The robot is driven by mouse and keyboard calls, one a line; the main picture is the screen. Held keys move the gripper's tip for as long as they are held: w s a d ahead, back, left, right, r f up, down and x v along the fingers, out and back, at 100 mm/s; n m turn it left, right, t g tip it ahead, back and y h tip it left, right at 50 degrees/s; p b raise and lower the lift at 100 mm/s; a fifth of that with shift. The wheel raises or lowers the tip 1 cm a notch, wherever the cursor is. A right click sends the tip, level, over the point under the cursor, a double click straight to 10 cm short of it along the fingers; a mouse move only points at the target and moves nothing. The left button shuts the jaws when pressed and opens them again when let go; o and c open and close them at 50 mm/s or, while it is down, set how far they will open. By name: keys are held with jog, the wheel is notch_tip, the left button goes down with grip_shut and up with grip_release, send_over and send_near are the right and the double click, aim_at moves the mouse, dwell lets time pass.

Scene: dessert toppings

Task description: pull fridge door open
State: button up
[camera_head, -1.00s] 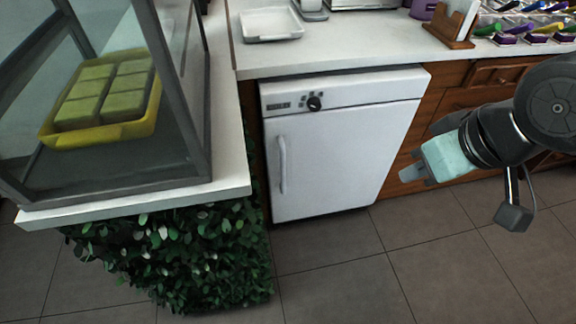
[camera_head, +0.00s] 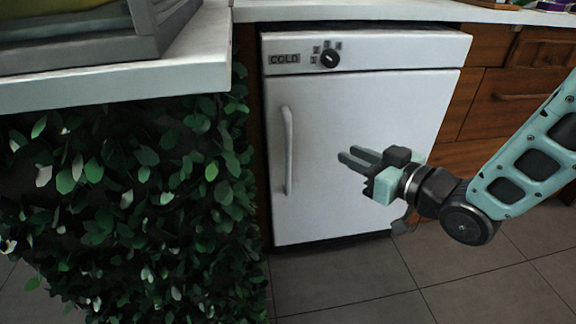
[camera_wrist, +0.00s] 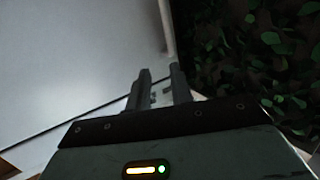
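The white fridge (camera_head: 370,115) stands under the counter with its door shut. Its panel is marked COLD and has a black knob (camera_head: 330,59). A vertical white handle (camera_head: 288,150) is on the left side of the door. My gripper (camera_head: 346,156) is in front of the door, right of the handle and apart from it, with its fingers pointing left. In the wrist view the two dark fingers (camera_wrist: 160,78) are a little apart with nothing between them. A pale upright strip beyond the fingertips, at the door's edge, looks like the handle (camera_wrist: 166,32).
A leafy green hedge panel (camera_head: 140,200) under the left counter (camera_head: 110,88) stands close to the fridge's handle side. Brown wooden drawers (camera_head: 510,97) are on the right. The tiled floor (camera_head: 340,280) in front of the fridge is clear.

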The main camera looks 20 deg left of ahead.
jog(key=y+b, duration=0.2)
jog(key=b, duration=0.1)
send_near(290, 139)
jog(key=shift+n, duration=0.4)
jog(key=shift+b+x, duration=2.65)
jog(key=shift+x, duration=2.8)
grip_shut()
